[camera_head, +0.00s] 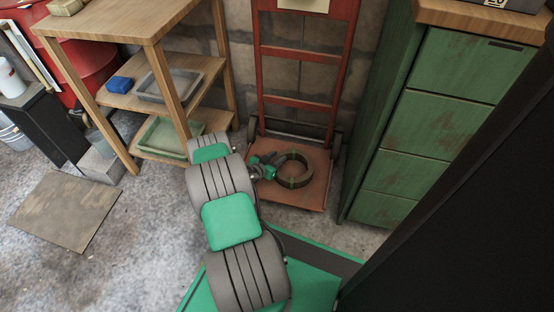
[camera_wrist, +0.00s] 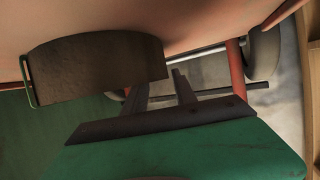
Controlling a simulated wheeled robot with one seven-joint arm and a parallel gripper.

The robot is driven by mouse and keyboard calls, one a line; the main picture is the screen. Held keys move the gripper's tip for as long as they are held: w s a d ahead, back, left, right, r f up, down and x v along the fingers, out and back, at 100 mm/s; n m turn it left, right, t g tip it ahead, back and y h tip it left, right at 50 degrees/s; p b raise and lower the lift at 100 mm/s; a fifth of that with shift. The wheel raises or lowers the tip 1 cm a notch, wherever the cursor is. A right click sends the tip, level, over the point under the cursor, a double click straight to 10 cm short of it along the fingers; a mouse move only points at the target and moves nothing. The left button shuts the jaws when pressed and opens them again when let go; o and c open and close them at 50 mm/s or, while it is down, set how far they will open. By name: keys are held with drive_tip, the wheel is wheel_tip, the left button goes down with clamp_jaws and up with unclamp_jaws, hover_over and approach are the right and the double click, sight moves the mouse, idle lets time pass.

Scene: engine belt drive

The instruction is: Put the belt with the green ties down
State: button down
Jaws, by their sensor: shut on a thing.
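The belt (camera_head: 296,185) is a dark brown ring over the red base plate (camera_head: 290,199) of a hand truck. In the wrist view the belt (camera_wrist: 95,68) shows as a broad dark band close to that plate, with a thin green tie (camera_wrist: 27,80) at its left. I cannot tell whether the belt rests on the plate or hangs just above it. My gripper (camera_head: 268,164) is at the belt's left side and shut on it. In the wrist view the dark fingers of my gripper (camera_wrist: 162,88) reach to the belt's right end; the contact itself is partly hidden.
The red hand truck (camera_head: 302,103) stands against the block wall. A green drawer cabinet (camera_head: 430,120) is on its right. A wooden shelf (camera_head: 160,85) with trays stands on its left. A brown mat (camera_head: 66,210) lies on the floor, with open floor around it.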

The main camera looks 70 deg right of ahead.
drive_tip(key=c, duration=1)
unclamp_jaws()
drive_tip(key=p+v, duration=0.5)
drive_tip(key=v, duration=0.6)
drive_tip(key=w+a+r+n+t+y, duration=0.3)
drive_tip(key=w+a+r+n+y, duration=0.3)
drive_tip(key=w+a+r, duration=1.15)
drive_tip(key=s+a+r+n+t+y, duration=0.25)
drive_tip(key=a+r+n+y, duration=0.4)
drive_tip(key=a+r, duration=1)
drive_tip(key=s+a+r+n, duration=0.2)
drive_tip(key=s+a+n, duration=0.6)
drive_tip(key=a, duration=0.3)
drive_tip(key=shift+s+a+r+g+y, duration=0.35)
drive_tip(key=shift+s+y, duration=0.1)
drive_tip(key=shift+s, duration=0.1)
